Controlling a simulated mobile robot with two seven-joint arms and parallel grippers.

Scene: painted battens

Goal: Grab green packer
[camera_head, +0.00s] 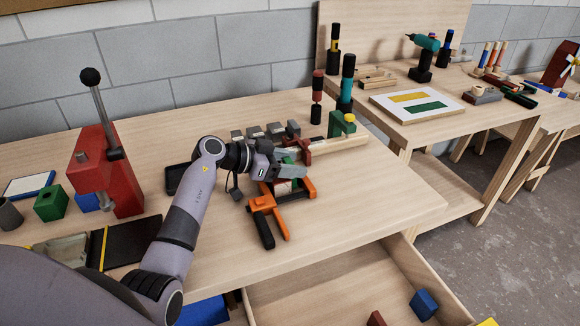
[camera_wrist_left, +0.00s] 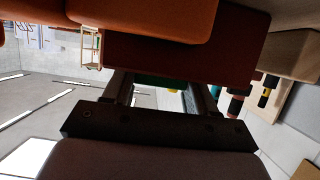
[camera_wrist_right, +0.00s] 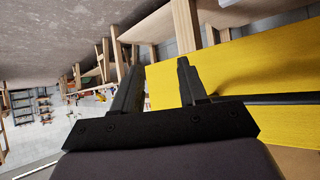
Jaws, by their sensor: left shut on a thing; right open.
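My left gripper (camera_head: 288,170) is at the orange and black clamp (camera_head: 282,208) on the workbench, beside a pale batten (camera_head: 335,146). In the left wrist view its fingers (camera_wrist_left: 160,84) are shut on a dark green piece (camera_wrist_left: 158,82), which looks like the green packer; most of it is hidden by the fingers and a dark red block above. My right gripper (camera_wrist_right: 160,70) is open and empty in its wrist view, in front of a yellow surface (camera_wrist_right: 235,90). It does not show in the head view.
A red press (camera_head: 105,170) with a black-knobbed lever stands at the left, near a green block with a hole (camera_head: 50,204). Grey blocks (camera_head: 265,132) and upright tools (camera_head: 346,85) stand behind the clamp. An open drawer (camera_head: 350,285) is below; the bench's right front is clear.

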